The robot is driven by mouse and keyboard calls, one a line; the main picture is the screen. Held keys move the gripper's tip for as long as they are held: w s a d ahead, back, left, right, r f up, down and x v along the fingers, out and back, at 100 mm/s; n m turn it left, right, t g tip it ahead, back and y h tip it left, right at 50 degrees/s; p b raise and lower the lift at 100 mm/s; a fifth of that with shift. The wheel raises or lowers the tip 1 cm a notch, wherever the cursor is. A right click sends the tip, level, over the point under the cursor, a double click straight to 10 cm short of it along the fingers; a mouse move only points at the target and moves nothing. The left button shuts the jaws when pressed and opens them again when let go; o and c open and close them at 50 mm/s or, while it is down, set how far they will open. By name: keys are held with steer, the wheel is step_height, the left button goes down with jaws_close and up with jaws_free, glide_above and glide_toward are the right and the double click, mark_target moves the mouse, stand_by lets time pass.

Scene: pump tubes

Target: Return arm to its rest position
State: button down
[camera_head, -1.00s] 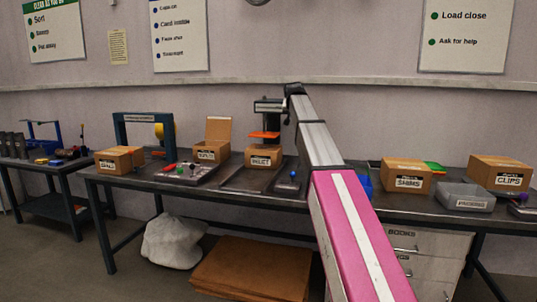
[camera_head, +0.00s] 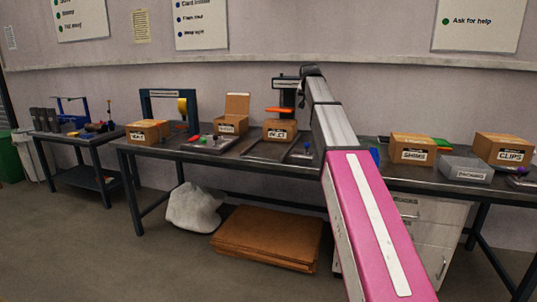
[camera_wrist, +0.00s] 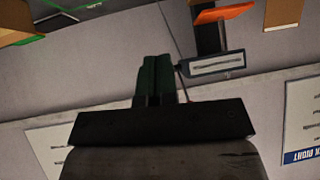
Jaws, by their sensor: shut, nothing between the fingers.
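My arm (camera_head: 369,220), with a pink link and a grey link, reaches forward over the bench in the head view. Its far end stands in front of the wall above the bench. My gripper (camera_wrist: 156,62) shows in the wrist view with its two dark green fingers together and nothing between them. The fingers point past the grey wall and touch nothing that I can see. In the head view the fingers cannot be made out behind the arm's far end.
The long bench (camera_head: 240,165) carries several cardboard boxes, including the shims box (camera_head: 412,149) and the clips box (camera_head: 502,150). A stand with an orange part (camera_head: 280,110) is beside the arm's far end. A white sack (camera_head: 193,207) and flat cardboard (camera_head: 267,237) lie below. Floor at lower left is clear.

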steer(key=s+f+n+g, duration=0.15)
steer(key=s+f, duration=0.45)
steer(key=f, duration=0.6)
steer(key=s+f+g+y, duration=0.15)
steer(key=s+f, duration=0.45)
steer(key=f, duration=0.6)
steer(key=s+f+g+h, duration=0.1)
steer(key=s+f+g, duration=0.1)
steer(key=s+f, duration=0.65)
steer(key=s+f+n+g+y, duration=0.1)
steer(key=s+f+g, duration=0.3)
steer(key=s+f, duration=2)
steer(key=shift+g, duration=0.3)
steer(key=shift+s+d+n, duration=0.1)
steer(key=shift+n, duration=0.15)
